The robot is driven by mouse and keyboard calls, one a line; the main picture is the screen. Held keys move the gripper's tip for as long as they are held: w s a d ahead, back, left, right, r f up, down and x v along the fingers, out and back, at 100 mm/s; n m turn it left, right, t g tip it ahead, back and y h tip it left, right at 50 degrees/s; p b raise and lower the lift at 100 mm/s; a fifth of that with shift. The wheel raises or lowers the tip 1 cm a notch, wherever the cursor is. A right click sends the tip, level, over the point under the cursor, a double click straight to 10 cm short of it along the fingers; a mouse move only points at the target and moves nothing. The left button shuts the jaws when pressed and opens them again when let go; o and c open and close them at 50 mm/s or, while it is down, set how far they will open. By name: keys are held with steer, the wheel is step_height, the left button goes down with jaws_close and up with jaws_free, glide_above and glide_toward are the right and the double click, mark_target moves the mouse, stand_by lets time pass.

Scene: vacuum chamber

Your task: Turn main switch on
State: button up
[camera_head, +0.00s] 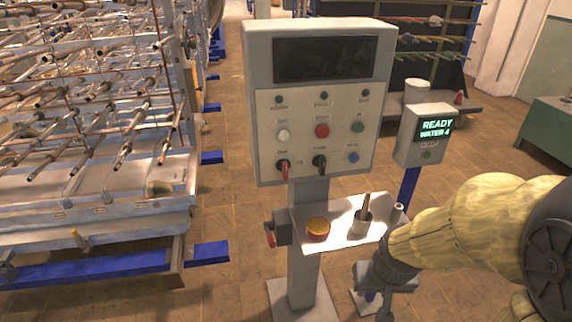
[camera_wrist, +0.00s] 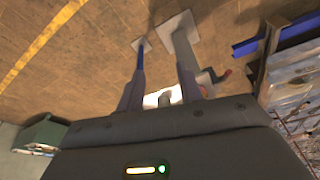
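The grey control cabinet (camera_head: 320,95) stands on a post in the middle of the head view. Its panel has a red-handled rotary switch (camera_head: 283,168) at lower left and a black rotary switch (camera_head: 320,164) beside it. A grey side box with a red lever (camera_head: 270,235) is mounted lower on the post; the lever also shows in the wrist view (camera_wrist: 222,77). The labels are too small to tell which is the main switch. My gripper (camera_head: 384,285) is right of the post, below the tray. In the wrist view its fingers (camera_wrist: 160,82) are apart, with nothing between them.
A display (camera_head: 427,136) reading "READY" stands at right. A rod-filled rack (camera_head: 95,130) fills the left. Floor between rack and post is clear.

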mark_target(286, 167)
steer(key=w+a+f+n+t+y, duration=0.1)
steer(key=w+a+t, duration=0.3)
steer(key=w, duration=0.4)
steer(key=w+a+n+t+y, duration=0.1)
steer(key=w+a+n+t, duration=0.15)
steer(key=w+a, duration=0.35)
steer(key=w+a+r+t+y+b, duration=0.1)
steer(key=w+a+r+t+y, duration=0.2)
steer(key=w+a+t, duration=0.3)
steer(key=shift+w+a+r+t, duration=0.25)
steer(key=shift+w+r+t, duration=0.3)
steer(key=shift+r+t, duration=0.4)
steer(key=shift+f, duration=0.15)
steer(key=p+x, duration=0.5)
steer(key=x, duration=1.2)
steer(key=shift+w+a+p, duration=0.15)
steer(key=shift+w+p, duration=0.1)
steer(key=shift+p, duration=0.15)
steer(key=shift+s, duration=0.1)
jaws_close()
